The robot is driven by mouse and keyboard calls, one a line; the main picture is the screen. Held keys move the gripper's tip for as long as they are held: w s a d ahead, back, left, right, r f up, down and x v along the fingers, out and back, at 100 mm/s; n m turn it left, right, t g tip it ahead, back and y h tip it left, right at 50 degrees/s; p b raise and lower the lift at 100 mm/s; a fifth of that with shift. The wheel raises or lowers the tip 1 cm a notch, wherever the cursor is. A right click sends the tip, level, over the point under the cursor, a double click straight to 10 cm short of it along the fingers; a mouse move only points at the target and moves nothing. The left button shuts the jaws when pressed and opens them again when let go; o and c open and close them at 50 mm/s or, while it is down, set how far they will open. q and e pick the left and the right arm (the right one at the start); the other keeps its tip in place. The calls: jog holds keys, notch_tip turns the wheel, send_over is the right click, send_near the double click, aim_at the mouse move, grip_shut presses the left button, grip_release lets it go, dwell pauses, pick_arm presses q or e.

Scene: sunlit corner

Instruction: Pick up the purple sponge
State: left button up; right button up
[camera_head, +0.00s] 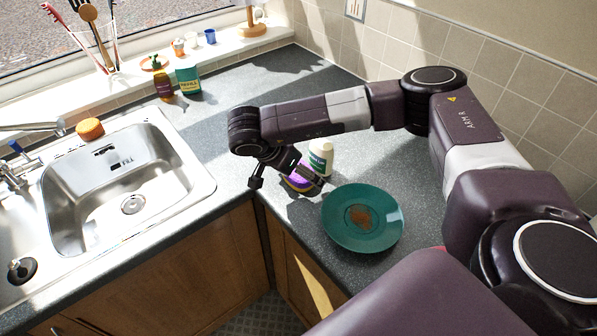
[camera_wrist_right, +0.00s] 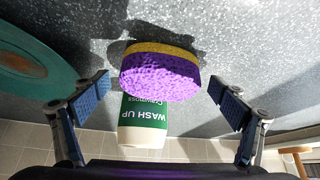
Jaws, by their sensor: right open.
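The purple sponge (camera_head: 299,180) has a yellow layer and sits on the grey counter beside the green plate, partly hidden by my right gripper in the head view. My right gripper (camera_head: 289,182) is open, with one finger to the left of the sponge and one near its right side. In the right wrist view the purple sponge (camera_wrist_right: 160,75) lies ahead, between the lines of the two open fingers (camera_wrist_right: 165,105) and not touching either. My left gripper is not in view.
A white and green wash-up bottle (camera_head: 321,158) stands close behind the sponge. A teal plate (camera_head: 344,235) with a brown stain lies to the right. The steel sink (camera_head: 75,208) is at the left, with an orange sponge (camera_head: 90,129) on its rim. The counter's front edge is near.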

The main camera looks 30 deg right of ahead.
jog(key=c, duration=1)
jog(key=shift+r, duration=0.15)
jog(key=shift+c, duration=0.2)
jog(key=shift+r+b, duration=0.45)
jog(key=shift+r, duration=0.05)
notch_tip(320, 180, up, 2)
jog(key=shift+w+r+b, duration=0.1)
jog(key=shift+r+b, duration=0.05)
jog(key=shift+b, duration=0.4)
jog(key=s+a+b, duration=0.2)
jog(key=a, duration=0.6)
jog(key=s+a+b, duration=0.1)
jog(key=s+a, duration=0.2)
jog(key=a, duration=0.6)
jog(key=shift+a+b, duration=0.2)
jog(key=shift+b, duration=0.2)
